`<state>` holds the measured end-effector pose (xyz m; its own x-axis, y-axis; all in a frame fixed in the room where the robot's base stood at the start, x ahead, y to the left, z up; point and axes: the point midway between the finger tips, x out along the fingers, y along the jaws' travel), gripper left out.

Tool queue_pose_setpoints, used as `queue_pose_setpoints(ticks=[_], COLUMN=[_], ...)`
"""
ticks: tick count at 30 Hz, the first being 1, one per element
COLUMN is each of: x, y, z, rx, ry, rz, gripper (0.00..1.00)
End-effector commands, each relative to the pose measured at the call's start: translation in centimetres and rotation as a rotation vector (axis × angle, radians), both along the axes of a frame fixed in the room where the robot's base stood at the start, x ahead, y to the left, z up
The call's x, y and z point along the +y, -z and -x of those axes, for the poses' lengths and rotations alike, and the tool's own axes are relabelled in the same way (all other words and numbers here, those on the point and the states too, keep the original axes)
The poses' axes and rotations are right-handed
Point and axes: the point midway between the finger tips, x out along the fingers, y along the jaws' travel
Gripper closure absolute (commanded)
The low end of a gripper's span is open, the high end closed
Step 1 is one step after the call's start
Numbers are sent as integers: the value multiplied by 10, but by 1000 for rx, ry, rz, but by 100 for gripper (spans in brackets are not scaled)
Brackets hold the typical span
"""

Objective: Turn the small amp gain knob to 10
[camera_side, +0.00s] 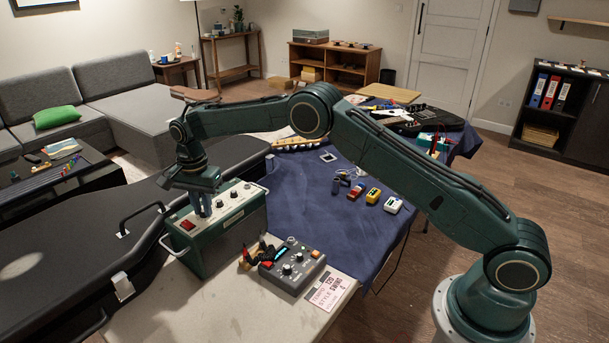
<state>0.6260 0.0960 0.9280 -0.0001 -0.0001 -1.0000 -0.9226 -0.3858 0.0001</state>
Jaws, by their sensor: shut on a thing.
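The small amp (228,240) is a dark green box with a light control panel on top, standing at the left edge of the pale worktop. Its panel carries a red switch (188,225) and several dark knobs, among them one to the right of my gripper (233,193). My gripper (203,212) points straight down onto the panel, just right of the red switch. It is shut on a knob there, which its fingers hide. I cannot read the panel's markings or the gripped knob's pointer.
A grey pedal box (292,265) with knobs and a printed card (331,289) lie right of the amp. A black case (60,255) is close on the left. Small coloured boxes (373,196) and a guitar (415,120) lie on the blue cloth (310,205).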

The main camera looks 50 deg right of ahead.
Motion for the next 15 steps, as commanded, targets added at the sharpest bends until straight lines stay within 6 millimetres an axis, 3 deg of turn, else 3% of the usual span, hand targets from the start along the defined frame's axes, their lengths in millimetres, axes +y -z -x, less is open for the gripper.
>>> queue_pose_setpoints(ticks=[15], x=[1], y=[0], z=[1], rx=[3], ry=[118], rz=[0], gripper=[100])
